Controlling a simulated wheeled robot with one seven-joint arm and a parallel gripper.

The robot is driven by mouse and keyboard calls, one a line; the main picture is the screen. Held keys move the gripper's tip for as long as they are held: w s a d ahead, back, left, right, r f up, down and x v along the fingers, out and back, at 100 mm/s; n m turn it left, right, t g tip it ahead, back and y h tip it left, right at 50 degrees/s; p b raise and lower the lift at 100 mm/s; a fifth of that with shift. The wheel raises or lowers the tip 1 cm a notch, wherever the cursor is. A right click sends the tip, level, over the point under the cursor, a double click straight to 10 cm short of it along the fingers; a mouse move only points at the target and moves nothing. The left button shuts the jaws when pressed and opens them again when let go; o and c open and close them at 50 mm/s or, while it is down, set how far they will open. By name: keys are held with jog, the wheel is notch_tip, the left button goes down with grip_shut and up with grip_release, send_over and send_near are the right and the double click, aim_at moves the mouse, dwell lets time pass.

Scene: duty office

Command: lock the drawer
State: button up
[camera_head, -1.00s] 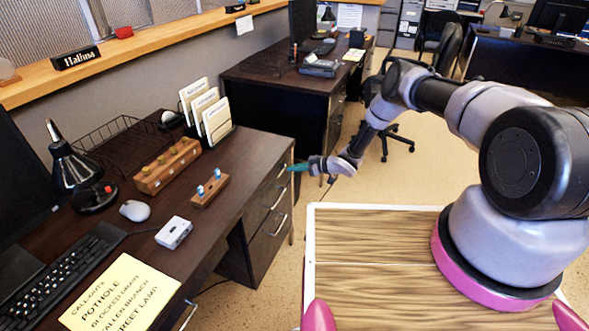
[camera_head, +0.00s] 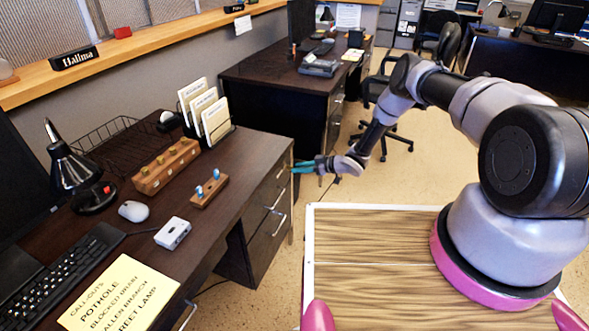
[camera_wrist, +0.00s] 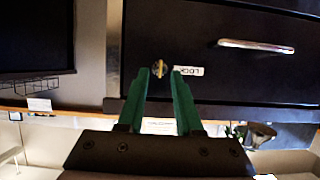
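The desk's dark drawer front (camera_wrist: 225,75) fills the upper right of the wrist view, which looks upside down. It has a silver bar handle (camera_wrist: 256,46) and a white LOCK label (camera_wrist: 189,71). A small round lock with a brass-coloured key or knob (camera_wrist: 160,67) sits beside the label. My gripper (camera_wrist: 160,74) has its two green fingers apart, with the lock showing between their tips. I cannot tell whether they touch it. In the head view my gripper (camera_head: 294,166) is at the desk's right end, near the upper drawer (camera_head: 270,188), which looks closed.
The desk top (camera_head: 240,160) holds a card rack (camera_head: 215,118), a wooden block with knobs (camera_head: 166,166), a small peg block (camera_head: 209,190), a mouse and a lamp. A lower drawer (camera_head: 268,240) is below. Open floor (camera_head: 400,175) lies right of the desk.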

jog(key=v, duration=0.7)
jog(key=shift+d, duration=0.3)
jog(key=shift+r, duration=0.15)
